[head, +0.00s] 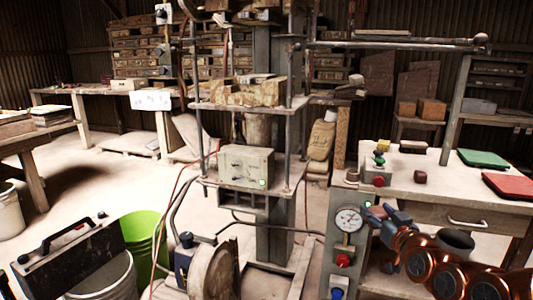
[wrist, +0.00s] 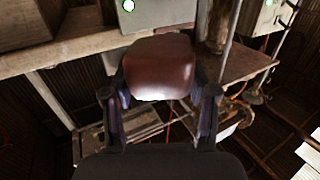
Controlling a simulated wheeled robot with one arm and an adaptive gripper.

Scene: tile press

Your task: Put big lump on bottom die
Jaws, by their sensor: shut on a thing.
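A large dark red-brown lump (wrist: 158,66) fills the space between the fingers of my gripper (wrist: 161,94) in the wrist view, one finger at each side of it. The gripper is shut on this lump and holds it in the air. In the head view my gripper (head: 384,216) is at the lower right, beside the pressure gauge and in front of the bench; the lump is hard to make out there. The press (head: 272,150) stands in the middle with posts and platforms. I cannot tell which part is the bottom die.
A smaller dark brown lump (head: 420,176) lies on the right bench (head: 400,160), near green (head: 483,158) and red (head: 510,187) pads. A gauge (head: 348,219) with buttons stands left of my arm. A green bucket (head: 145,240) and dark toolbox (head: 70,262) are at lower left.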

